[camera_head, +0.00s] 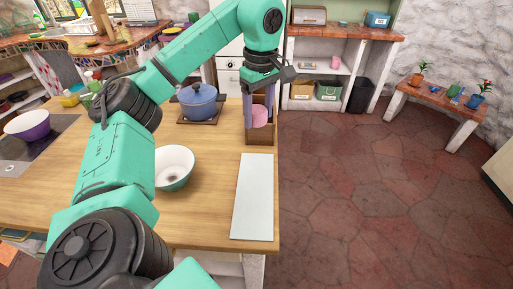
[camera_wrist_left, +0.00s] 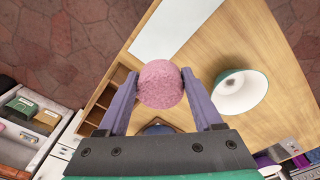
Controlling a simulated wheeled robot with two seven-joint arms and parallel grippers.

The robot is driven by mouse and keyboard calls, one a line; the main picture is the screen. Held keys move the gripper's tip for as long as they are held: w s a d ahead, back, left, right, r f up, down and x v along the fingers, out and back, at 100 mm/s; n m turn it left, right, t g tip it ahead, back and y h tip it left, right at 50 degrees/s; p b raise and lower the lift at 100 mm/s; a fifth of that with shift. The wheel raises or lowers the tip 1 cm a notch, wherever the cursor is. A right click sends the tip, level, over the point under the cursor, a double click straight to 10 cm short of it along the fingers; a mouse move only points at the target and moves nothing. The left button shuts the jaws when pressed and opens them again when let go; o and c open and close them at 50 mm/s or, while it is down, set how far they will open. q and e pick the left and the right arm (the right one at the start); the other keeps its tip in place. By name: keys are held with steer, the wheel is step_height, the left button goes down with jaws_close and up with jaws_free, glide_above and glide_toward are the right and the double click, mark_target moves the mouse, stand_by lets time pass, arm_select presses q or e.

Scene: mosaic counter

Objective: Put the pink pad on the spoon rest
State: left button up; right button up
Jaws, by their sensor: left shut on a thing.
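The pink pad (camera_head: 260,116) is round and sits between the fingers of my left gripper (camera_head: 258,112), above the wooden compartment box (camera_head: 259,138) at the counter's right edge. In the left wrist view the pad (camera_wrist_left: 161,84) fills the gap between the two purple fingertips of my left gripper (camera_wrist_left: 160,80), which is shut on it. The compartment box (camera_wrist_left: 103,103) shows beside the left finger there. I cannot tell for sure which thing is the spoon rest. My right gripper is not in view.
A blue lidded pot (camera_head: 198,101) stands on a brown trivet left of the box. A teal and white bowl (camera_head: 173,163) and a pale board (camera_head: 254,200) lie nearer. A purple bowl (camera_head: 28,125) is at far left. Bare wood lies between the bowl and board.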

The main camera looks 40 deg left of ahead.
arm_select(q)
step_height(320, 180, down, 8)
steer(key=s+b, duration=0.1)
steer(key=b, duration=0.8)
glide_above(257, 175)
step_height(257, 175, down, 7)
steer(key=shift+w+r, duration=0.1)
steer(key=shift+r, duration=0.1)
steer(key=shift+f+p, duration=0.35)
step_height(257, 175, down, 4)
steer(key=shift+r, duration=0.1)
steer(key=shift+f, duration=0.2)
steer(key=o, duration=1.3)
steer(key=shift+d, duration=0.1)
